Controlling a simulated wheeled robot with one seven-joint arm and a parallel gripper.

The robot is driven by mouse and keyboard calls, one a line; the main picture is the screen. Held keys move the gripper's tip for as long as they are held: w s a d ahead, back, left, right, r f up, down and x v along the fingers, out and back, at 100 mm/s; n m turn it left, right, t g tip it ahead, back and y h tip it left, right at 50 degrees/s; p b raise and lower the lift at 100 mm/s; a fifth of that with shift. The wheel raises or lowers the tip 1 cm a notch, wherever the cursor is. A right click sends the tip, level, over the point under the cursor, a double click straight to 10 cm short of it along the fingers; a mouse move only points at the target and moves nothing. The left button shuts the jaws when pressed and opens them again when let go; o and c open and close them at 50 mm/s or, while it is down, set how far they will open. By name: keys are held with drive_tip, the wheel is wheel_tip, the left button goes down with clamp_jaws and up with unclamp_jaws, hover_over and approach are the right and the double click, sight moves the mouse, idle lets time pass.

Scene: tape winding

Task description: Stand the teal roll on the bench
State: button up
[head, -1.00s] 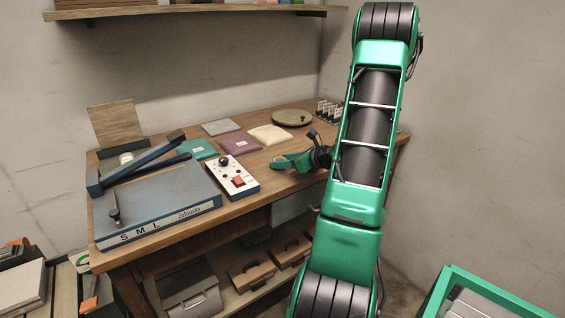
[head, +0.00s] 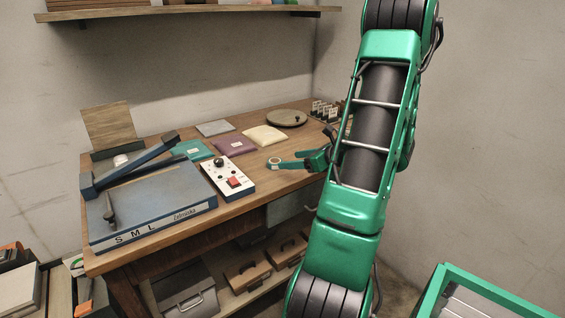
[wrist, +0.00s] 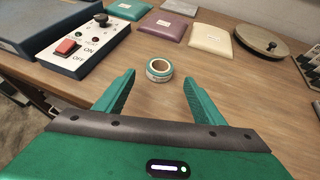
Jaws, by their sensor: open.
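The teal roll (wrist: 159,69) sits on the wooden bench (wrist: 150,112) with its round hole facing up. Its top rim looks pale, and teal and white bands run round its side. In the head view the roll (head: 273,162) is small and partly beside my fingers. My gripper (wrist: 158,77) is open, low over the bench, with one finger on each side of the line to the roll. Gaps show between the roll and both fingers in the wrist view. My gripper (head: 288,163) reaches in from the right in the head view.
A control box (head: 229,179) with a red switch and a blue S-M-L board (head: 150,205) lie to the left. Teal (wrist: 129,9), purple (wrist: 165,25) and cream (wrist: 211,40) packets and a round disc (wrist: 261,41) lie behind the roll. Bare wood surrounds the roll.

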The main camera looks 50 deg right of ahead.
drive_tip(key=v, duration=0.4)
drive_tip(key=s+a+f+n+g+y, duration=0.15)
drive_tip(key=a+n+g, duration=0.55)
drive_tip(key=a+n, duration=0.9)
drive_tip(key=s+a+r+n+g+h, duration=0.1)
drive_tip(key=s+a+r+n+g, duration=0.1)
drive_tip(key=s+n, duration=0.4)
drive_tip(key=s+a+r+n+g, duration=0.2)
drive_tip(key=s+a+n+g, duration=0.1)
drive_tip(key=s+a+n, duration=0.4)
drive_tip(key=shift+s+r+g+h, duration=0.35)
drive_tip(key=shift+s+r+g, duration=0.05)
drive_tip(key=shift+s, duration=0.55)
